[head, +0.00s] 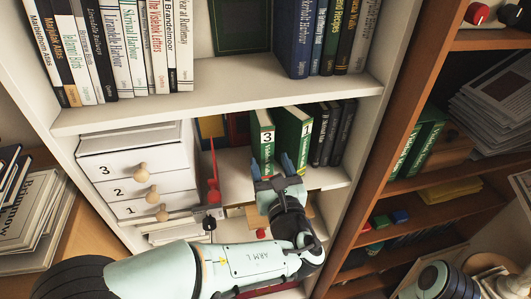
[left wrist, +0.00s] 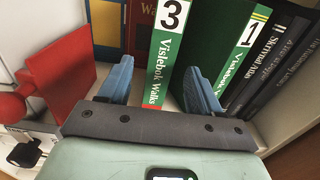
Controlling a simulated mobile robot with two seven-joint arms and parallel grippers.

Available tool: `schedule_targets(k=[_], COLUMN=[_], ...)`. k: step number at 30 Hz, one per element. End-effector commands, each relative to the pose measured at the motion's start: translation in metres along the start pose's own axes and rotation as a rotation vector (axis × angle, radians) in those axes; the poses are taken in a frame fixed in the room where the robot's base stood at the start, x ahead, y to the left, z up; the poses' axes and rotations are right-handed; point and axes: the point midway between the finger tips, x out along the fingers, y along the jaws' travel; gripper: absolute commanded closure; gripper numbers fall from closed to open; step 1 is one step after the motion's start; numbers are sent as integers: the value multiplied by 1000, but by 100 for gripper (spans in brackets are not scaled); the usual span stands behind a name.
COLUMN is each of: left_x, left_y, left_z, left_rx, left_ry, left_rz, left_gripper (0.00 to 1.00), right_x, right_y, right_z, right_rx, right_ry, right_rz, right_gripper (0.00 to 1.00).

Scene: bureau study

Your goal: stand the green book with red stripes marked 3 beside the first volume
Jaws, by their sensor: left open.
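The green book marked 3 (head: 263,148) stands upright on the middle shelf. In the left wrist view its spine (left wrist: 163,60) has a white label and reads Vislebok Walks. The first volume, the green book marked 1 (head: 296,140), stands just to its right with a gap at the front; it also shows in the left wrist view (left wrist: 240,62). My left gripper (head: 270,166) is open in front of the books. In the left wrist view its fingers (left wrist: 160,85) are on either side of book 3's spine, with space visible. My right gripper is not in view.
A red bookend-like piece (head: 213,180) stands left of book 3. Dark books (head: 328,135) lean right of book 1. White drawers (head: 140,175) fill the shelf's left side. The loaded upper shelf (head: 225,95) overhangs my left gripper. Yellow and red books stand behind.

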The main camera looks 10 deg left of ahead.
Motion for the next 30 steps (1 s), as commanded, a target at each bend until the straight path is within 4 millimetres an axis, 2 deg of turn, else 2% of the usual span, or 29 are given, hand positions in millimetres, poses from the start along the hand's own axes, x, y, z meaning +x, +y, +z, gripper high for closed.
schedule_targets(k=[3, 9, 30], left_x=[-23, -43, -46], left_y=[0, 0, 0], left_z=[-1, 0, 1], left_rx=[-1, -1, -1], left_ry=[1, 1, 0], left_rz=[-2, 0, 1], left_gripper=[36, 36, 36], right_x=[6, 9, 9], right_y=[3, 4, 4], right_z=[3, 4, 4], right_rx=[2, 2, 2], right_ry=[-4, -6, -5], right_rz=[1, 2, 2], right_gripper=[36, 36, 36])
